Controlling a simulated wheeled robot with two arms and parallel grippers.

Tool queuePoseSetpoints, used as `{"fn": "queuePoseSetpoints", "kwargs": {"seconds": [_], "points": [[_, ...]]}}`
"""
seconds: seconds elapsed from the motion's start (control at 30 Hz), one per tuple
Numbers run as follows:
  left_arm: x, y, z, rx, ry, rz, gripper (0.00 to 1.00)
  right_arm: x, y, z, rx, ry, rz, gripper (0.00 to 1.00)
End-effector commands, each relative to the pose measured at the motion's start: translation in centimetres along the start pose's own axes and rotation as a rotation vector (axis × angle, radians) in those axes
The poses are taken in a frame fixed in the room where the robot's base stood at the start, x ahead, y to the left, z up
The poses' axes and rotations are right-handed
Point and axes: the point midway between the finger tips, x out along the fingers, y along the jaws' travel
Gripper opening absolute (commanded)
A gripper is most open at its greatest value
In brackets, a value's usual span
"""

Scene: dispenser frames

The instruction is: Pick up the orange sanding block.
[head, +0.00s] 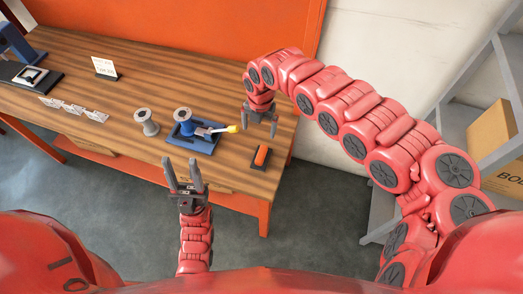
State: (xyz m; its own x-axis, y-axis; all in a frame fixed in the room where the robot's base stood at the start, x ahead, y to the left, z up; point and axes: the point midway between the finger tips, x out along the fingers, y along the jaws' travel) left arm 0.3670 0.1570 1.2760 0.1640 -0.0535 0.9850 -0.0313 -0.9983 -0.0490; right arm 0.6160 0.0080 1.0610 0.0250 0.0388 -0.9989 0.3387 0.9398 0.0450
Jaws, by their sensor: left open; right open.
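The orange sanding block (262,156) is a small orange piece on a dark base, lying near the right front corner of the wooden table (150,90). My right gripper (260,131) is open and points down, a little behind the block in the picture and apart from it. My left gripper (184,163) is open and empty, pointing up the picture at the table's front edge, to the left of the block. Nothing is between the fingers of either gripper that I can see.
A blue spool on a blue tray (203,144) stands left of the block, with a yellow-tipped tool (231,128) across the tray. A grey spool (146,121) stands beside it. White cards (73,109) lie further left. A grey shelf holds a cardboard box (490,130) at right.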

Motion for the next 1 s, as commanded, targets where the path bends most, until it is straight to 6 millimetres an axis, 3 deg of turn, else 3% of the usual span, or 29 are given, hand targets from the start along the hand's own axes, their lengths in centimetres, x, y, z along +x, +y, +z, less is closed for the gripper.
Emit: {"fn": "queuePoseSetpoints", "kwargs": {"seconds": [0.07, 0.27, 0.5, 0.7, 1.0], "points": [[0.0, 0.0, 0.0, 0.000, 0.000, 0.000, 0.50, 0.1, -1.3, -0.4, -0.028, 0.012, -0.045, 1.00], [-2.4, 0.1, 0.4, 0.000, 0.000, 0.000, 0.50, 3.2, -1.4, -0.6, -0.032, 0.018, -0.045, 1.00], [-6.7, 0.3, 1.1, 0.000, 0.000, 0.000, 0.50, 8.2, -1.5, -0.7, -0.032, 0.018, -0.043, 1.00], [-9.7, 0.5, 1.6, 0.000, 0.000, 0.000, 0.50, 11.3, -1.7, -0.5, -0.031, 0.012, -0.042, 1.00], [-10.3, 0.5, 1.7, 0.000, 0.000, 0.000, 0.50, 12.6, -1.6, -0.5, -0.033, 0.012, -0.045, 1.00]]}}
